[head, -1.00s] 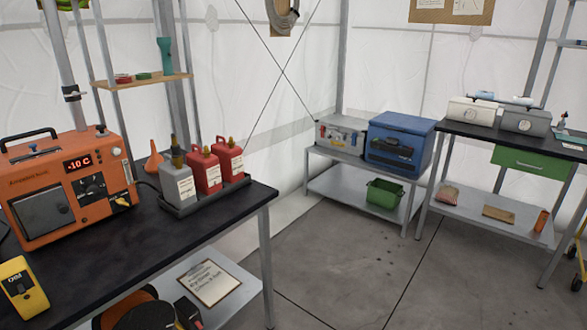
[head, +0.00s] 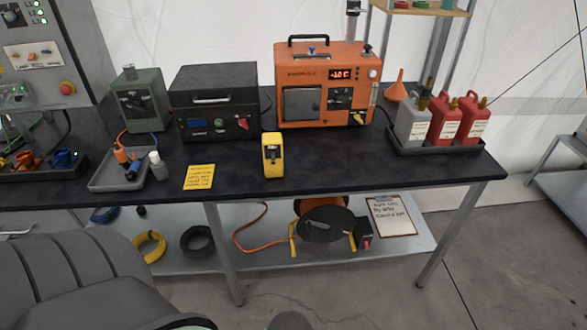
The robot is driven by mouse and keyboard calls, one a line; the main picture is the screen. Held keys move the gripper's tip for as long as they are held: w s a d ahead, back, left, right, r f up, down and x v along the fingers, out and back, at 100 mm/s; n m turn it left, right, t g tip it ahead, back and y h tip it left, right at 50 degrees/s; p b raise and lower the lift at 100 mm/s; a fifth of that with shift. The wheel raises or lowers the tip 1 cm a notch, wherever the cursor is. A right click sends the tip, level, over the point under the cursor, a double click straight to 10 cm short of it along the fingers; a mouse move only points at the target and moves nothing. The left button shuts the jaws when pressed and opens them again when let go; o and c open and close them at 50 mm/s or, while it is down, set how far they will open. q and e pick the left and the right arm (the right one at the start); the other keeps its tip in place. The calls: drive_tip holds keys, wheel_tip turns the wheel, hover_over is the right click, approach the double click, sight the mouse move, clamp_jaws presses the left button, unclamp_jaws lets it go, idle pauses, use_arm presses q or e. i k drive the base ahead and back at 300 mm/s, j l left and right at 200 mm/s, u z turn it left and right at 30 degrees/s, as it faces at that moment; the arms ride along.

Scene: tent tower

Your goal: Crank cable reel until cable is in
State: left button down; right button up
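The cable reel (head: 326,224) sits on the grey lower shelf under the black workbench. It has a dark round side plate, orange behind it and yellow legs. An orange cable (head: 250,236) runs out from the reel to the left and lies loose in a curve on the shelf. A small dark box with a red part (head: 363,236) is at the reel's right side. I cannot make out the crank handle clearly. Neither of my grippers shows in the head view.
The black workbench (head: 330,180) overhangs the shelf, with table legs at both sides of the reel. A clipboard (head: 391,215) lies right of the reel; yellow (head: 149,246) and black coils lie left. A grey chair (head: 80,285) fills the lower left. Floor in front is clear.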

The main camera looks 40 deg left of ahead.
sight(324, 220)
drive_tip(key=u, duration=1)
